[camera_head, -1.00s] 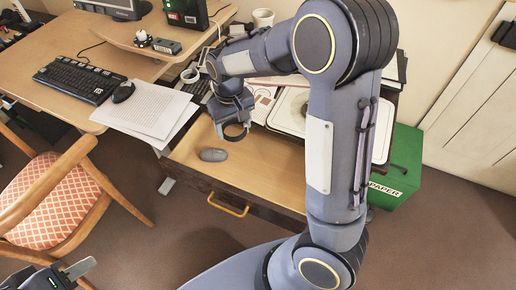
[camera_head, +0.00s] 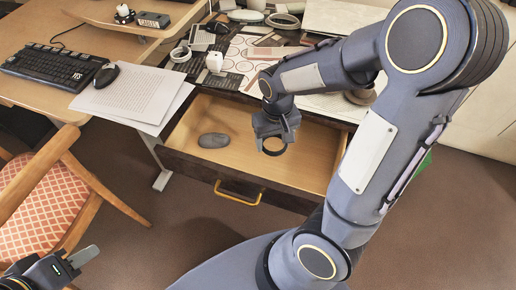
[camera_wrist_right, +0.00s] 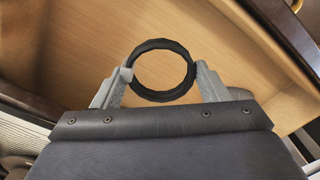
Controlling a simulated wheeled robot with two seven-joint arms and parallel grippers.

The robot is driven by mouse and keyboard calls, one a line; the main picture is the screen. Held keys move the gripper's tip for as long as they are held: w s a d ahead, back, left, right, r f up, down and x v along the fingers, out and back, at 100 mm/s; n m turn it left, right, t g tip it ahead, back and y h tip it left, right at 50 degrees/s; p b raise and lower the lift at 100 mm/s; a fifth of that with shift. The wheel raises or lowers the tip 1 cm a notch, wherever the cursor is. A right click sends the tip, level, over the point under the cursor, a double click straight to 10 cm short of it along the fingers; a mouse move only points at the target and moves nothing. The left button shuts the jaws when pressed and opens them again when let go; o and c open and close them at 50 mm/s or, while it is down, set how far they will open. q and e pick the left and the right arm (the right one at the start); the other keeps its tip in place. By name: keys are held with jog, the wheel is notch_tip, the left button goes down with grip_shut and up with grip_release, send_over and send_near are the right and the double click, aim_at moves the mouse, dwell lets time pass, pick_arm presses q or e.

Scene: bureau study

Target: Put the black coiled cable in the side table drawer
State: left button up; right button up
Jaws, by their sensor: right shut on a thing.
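The black coiled cable (camera_head: 274,146) is a dark ring held by my right gripper (camera_head: 275,130). In the right wrist view the cable (camera_wrist_right: 163,71) sits between the two grey fingers of my right gripper (camera_wrist_right: 163,82), which touch its sides. The side table drawer (camera_head: 238,124) is pulled open, with a light wood inside and a yellow handle (camera_head: 238,194). The cable hangs over the drawer's right half; its height above the floor of the drawer is hard to tell. My left gripper (camera_head: 68,262) is at the bottom left, partly cut off, away from the table.
A grey mouse-like object (camera_head: 213,140) lies in the drawer's left part. Papers (camera_head: 130,95), a keyboard (camera_head: 54,66) and a black mouse (camera_head: 108,74) are on the desk. A chair (camera_head: 50,208) stands at the left. The drawer floor around the cable looks clear.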

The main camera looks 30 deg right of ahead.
jog(key=b, duration=0.2)
send_over(257, 154)
jog(key=f, duration=0.6)
jog(key=shift+s+d, duration=0.1)
jog(key=shift+s, duration=0.2)
jog(key=shift+w+f+b, duration=0.15)
jog(key=shift+f+b, duration=0.25)
jog(key=shift+f, duration=0.45)
jog(key=shift+w+f+b, duration=0.1)
jog(key=shift+f+b, duration=0.3)
jog(key=shift+f, duration=0.45)
jog(key=shift+f, duration=0.1)
jog(key=shift+f, duration=0.15)
jog(key=o, duration=0.9)
jog(key=shift+o, duration=0.2)
